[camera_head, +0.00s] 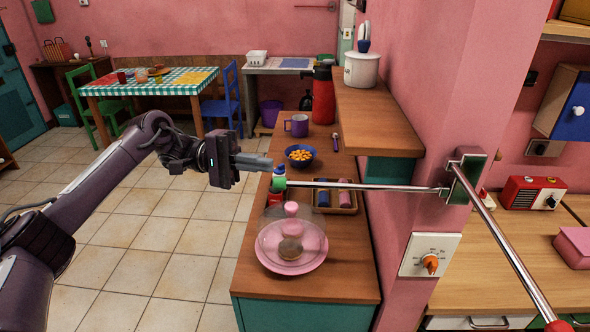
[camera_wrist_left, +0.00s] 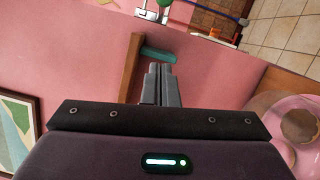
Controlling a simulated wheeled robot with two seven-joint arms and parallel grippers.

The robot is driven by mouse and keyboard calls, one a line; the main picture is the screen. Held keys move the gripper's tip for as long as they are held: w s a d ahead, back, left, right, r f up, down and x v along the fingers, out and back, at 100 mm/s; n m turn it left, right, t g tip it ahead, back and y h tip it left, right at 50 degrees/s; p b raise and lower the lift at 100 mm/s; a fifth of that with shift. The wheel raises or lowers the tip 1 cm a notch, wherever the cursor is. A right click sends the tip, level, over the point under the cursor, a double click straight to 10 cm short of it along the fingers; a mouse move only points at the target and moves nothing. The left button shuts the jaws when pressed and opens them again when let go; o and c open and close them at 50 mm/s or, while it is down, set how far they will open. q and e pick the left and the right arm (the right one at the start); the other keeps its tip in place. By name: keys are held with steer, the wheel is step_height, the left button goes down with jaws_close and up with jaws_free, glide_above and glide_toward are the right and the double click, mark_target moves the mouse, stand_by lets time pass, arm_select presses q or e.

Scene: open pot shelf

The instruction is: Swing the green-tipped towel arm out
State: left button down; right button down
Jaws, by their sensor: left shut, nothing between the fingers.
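The green-tipped towel arm is a thin metal rod (camera_head: 365,186) running left from a green wall bracket (camera_head: 467,176) on the pink pillar. Its green tip (camera_head: 280,183) hangs over the counter. A second rod (camera_head: 515,262) from the same bracket runs to the lower right and has a red tip (camera_head: 556,326). My left gripper (camera_head: 271,163) is shut and empty, its fingertips just above and left of the green tip in the picture. I cannot tell whether they touch it. Its shut fingers also show in the left wrist view (camera_wrist_left: 160,70). My right gripper is not in view.
Below the rod, the counter (camera_head: 345,270) carries a pink plate (camera_head: 290,266) under a clear dome, a tray (camera_head: 346,210), a bowl of orange food (camera_head: 300,156) and a purple mug (camera_head: 296,125). A wooden shelf (camera_head: 375,125) juts out above. Tiled floor (camera_head: 170,235) lies open at left.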

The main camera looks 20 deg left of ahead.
arm_select(q)
steer(key=s+d+r+p, duration=0.1)
steer(key=s+d+p, duration=0.2)
steer(key=d+p, duration=0.4)
steer(key=shift+s+d, duration=0.25)
steer(key=shift+d, duration=0.6)
steer(key=shift+a, duration=0.1)
